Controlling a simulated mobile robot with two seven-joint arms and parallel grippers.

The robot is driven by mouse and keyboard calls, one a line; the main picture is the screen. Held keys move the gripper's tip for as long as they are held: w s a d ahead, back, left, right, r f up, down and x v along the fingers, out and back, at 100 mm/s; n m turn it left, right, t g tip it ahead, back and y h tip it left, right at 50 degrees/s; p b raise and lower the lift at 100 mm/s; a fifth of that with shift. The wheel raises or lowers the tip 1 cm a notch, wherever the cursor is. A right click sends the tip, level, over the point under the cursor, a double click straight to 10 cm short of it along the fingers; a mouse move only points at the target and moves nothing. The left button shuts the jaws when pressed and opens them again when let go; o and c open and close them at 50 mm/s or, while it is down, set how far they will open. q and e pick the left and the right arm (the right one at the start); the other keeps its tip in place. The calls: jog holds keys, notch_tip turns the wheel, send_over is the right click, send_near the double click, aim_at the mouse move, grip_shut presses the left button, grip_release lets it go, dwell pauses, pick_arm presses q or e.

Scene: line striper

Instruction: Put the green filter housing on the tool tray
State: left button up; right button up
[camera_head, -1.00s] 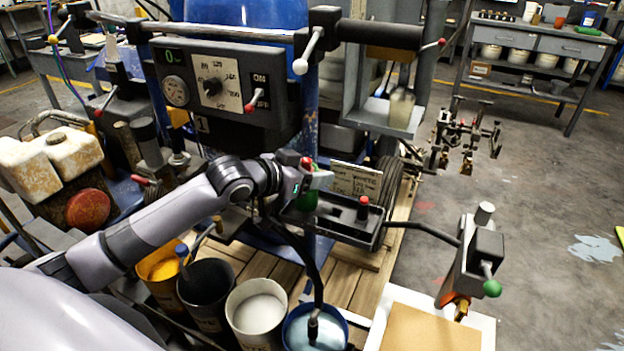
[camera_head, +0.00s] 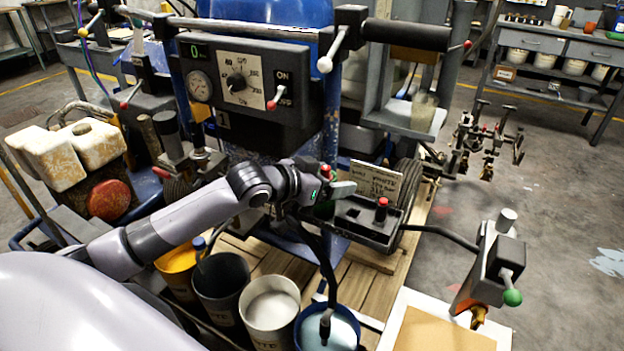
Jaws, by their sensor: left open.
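The tool tray (camera_head: 364,238) is a dark, shallow, long box in front of the machine. My left gripper (camera_head: 337,189) reaches in from the left over the tray's left end; its jaws are open, close around or beside the housing. My right gripper is not in view.
A red-topped black part (camera_head: 381,207) stands in the tray. A lettered card (camera_head: 376,181) stands behind it. Several paint buckets, including a white one (camera_head: 270,308), stand below my arm. A lever with a green knob (camera_head: 512,297) is at the right. Open floor lies further right.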

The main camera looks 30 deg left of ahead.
pick_arm(q)
jog(key=v, duration=1.2)
jog(key=s+d+f, duration=0.3)
jog(key=s+f, duration=0.2)
jog(key=f, duration=0.4)
jog(key=s+d+f+n+g+y, duration=0.1)
jog(key=s+d+f, duration=0.3)
jog(key=f, duration=0.5)
jog(key=s+d+f+g+y, duration=0.1)
jog(key=s+d+f, duration=0.3)
jog(key=s+f, duration=0.3)
jog(key=shift+f, duration=0.95)
jog(key=shift+r+p, duration=0.15)
jog(key=shift+p, duration=0.2)
notch_tip(320, 180, up, 6)
jog(key=p, duration=0.6)
jog(key=shift+s+a, duration=0.1)
